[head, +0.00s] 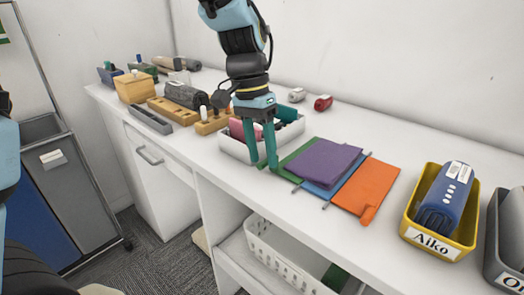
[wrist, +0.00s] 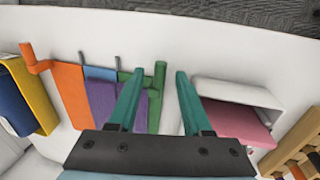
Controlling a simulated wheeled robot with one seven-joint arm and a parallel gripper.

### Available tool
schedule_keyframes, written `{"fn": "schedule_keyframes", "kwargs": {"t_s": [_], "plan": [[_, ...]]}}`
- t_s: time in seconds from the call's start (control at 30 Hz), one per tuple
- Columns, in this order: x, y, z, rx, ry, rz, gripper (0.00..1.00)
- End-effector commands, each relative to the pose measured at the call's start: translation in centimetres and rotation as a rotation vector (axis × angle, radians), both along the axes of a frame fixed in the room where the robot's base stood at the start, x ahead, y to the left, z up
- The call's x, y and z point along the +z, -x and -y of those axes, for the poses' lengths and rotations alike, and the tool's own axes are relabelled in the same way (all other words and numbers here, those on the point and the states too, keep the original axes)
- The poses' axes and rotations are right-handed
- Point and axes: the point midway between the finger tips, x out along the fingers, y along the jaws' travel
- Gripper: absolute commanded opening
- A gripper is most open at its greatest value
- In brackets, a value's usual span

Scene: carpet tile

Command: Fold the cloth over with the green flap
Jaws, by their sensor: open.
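The cloth lies on the white counter with several coloured parts. Its purple part (head: 325,161) is on top in the middle, with blue (head: 318,190) showing below it and an orange part (head: 368,184) at the right. The green flap (head: 290,163) shows along the left side, partly covered by the purple. My gripper (head: 265,166) points down at the green flap's left edge, open and empty. In the wrist view, the green flap's tab (wrist: 160,75) stands between my open fingers (wrist: 153,76). I cannot tell whether a finger touches it.
A white tray (head: 233,148) with pink and teal things stands just behind my gripper. A yellow bin (head: 462,228) labelled Aiko holds a blue object at the right, beside a grey bin (head: 496,250). Wooden blocks and boxes crowd the far left. The counter's front edge is close to the cloth.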

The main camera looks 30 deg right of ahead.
Motion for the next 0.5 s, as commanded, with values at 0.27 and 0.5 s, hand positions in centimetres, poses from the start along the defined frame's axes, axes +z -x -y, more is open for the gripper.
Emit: {"fn": "schedule_keyframes", "kwargs": {"t_s": [0.27,0.5], "plan": [[-0.22,0.03,0.02,0.000,0.001,0.001,0.49],[-0.20,0.02,0.01,0.000,0.001,0.001,0.26]]}}
